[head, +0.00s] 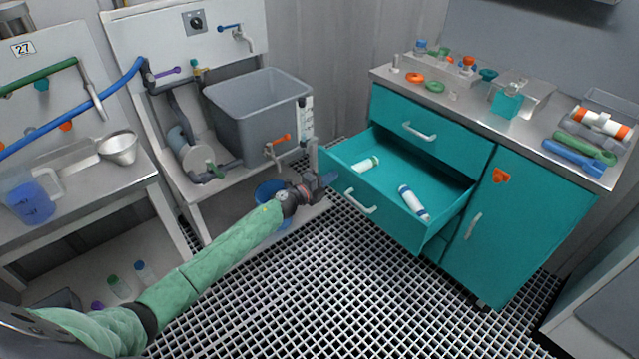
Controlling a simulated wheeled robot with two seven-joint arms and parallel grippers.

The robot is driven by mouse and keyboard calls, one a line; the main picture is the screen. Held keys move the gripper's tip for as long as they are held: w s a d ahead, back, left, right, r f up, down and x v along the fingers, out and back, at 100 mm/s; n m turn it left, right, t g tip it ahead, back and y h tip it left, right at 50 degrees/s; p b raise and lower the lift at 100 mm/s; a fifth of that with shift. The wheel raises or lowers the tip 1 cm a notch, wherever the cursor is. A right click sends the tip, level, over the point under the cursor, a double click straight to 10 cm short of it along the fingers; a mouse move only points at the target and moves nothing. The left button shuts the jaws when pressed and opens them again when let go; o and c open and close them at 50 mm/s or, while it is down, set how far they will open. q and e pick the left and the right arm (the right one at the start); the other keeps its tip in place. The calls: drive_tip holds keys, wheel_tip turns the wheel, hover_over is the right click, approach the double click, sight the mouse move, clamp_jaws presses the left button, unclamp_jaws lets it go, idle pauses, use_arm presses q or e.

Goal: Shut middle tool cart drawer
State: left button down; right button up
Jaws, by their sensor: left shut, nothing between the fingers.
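The teal tool cart (540,215) stands at the right with a metal top. Its middle drawer (385,205) is pulled well out, with a silver handle (360,202) on its front. Two white bottles lie inside: one with a green end (366,164) and one with dark bands (413,202). The top drawer (420,128) is shut. My left gripper (328,178) is shut and empty, close to the left end of the open drawer's front. I cannot tell whether it touches. My right gripper is not in view.
A grey basin (262,115) with an orange-handled valve (278,142) stands behind my left arm. A blue bucket (270,190) is near my wrist. The grated floor (330,290) before the cart is clear. Several fittings and tools lie on the cart top.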

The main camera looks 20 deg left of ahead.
sight(346, 169)
use_arm(q)
drive_tip(key=x, duration=0.3)
drive_tip(key=shift+w, duration=0.1)
drive_tip(key=shift+w+d, duration=0.25)
drive_tip(key=shift+w, duration=0.05)
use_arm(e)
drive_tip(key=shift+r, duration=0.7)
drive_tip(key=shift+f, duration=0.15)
